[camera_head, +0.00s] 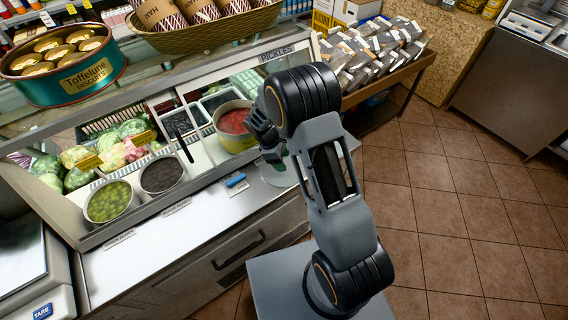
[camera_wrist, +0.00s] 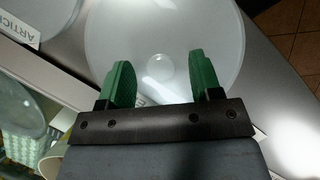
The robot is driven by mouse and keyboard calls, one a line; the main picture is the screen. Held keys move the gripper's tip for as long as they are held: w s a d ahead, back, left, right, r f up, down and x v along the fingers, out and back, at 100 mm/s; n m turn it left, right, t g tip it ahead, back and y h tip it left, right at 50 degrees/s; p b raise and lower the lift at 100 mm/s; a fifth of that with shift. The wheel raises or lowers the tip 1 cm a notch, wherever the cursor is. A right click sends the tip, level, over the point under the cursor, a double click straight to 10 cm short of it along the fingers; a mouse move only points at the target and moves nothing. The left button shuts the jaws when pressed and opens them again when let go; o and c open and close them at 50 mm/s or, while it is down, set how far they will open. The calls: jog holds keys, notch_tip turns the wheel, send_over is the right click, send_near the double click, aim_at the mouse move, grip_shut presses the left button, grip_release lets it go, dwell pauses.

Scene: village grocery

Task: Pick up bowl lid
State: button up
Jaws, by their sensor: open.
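The bowl lid (camera_wrist: 165,30) is a pale, translucent round disc with a small round knob (camera_wrist: 160,67) at its middle. In the wrist view it fills the upper middle, and its near part is hidden by my gripper. In the head view a pale edge of it (camera_head: 280,177) shows on the steel counter, mostly behind my arm. My gripper (camera_wrist: 161,68) has green fingers and is open. The fingers appear on either side of the knob in the picture, with clear gaps. I cannot tell how high they are above the lid.
The glass-fronted pickle case holds a bowl of green olives (camera_head: 110,201), a dark bowl (camera_head: 161,174) and a red-filled bowl (camera_head: 233,122). A blue-handled item (camera_head: 236,181) lies on the counter (camera_head: 150,245). Packets fill a wooden stand (camera_head: 405,68). Tiled floor is clear at right.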

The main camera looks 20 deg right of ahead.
jog(key=shift+f, duration=0.25)
jog(key=c, duration=1)
jog(key=shift+r, duration=0.1)
